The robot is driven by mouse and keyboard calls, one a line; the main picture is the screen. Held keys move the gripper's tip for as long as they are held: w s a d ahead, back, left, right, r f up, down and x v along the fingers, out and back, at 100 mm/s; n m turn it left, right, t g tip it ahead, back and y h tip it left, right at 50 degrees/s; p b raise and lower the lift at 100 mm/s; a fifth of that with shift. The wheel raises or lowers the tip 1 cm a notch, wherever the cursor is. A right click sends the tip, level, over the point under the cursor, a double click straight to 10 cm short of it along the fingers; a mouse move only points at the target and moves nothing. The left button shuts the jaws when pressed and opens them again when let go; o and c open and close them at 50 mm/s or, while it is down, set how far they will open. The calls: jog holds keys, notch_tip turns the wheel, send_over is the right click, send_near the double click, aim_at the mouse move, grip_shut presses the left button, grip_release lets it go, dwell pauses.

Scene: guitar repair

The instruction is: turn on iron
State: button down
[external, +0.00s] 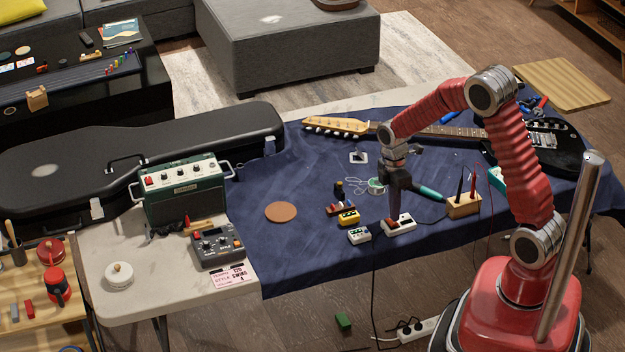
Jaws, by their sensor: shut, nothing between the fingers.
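The soldering iron (428,191) has a teal handle. A black cable runs from near this box down over the table edge. My gripper (394,217) points straight down and is shut and empty. Its tips are at the red part of the box; I cannot tell whether they touch it. They hide some of the box top.
A wooden block (461,208) with probes stands right of the iron. Small yellow (348,218) and white (359,235) pedals sit left of the gripper. The guitar (455,132) lies behind. A brown disc (281,212) lies left, with clear cloth around it. A power strip (418,330) is on the floor.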

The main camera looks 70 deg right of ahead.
jog(key=shift+f, duration=0.55)
jog(key=shift+s, duration=0.1)
jog(key=shift+s+a+f, duration=0.2)
jog(key=shift+a+f, duration=0.05)
jog(key=shift+f, duration=0.25)
jog(key=shift+d, duration=0.1)
jog(key=shift+w+d+r, duration=0.2)
jog(key=shift+w+d, duration=0.35)
jog(key=shift+d, duration=0.05)
jog(key=shift+w, duration=0.1)
notch_tip(320, 180, up, 14)
jog(key=w+d, duration=0.1)
dwell(0.3)
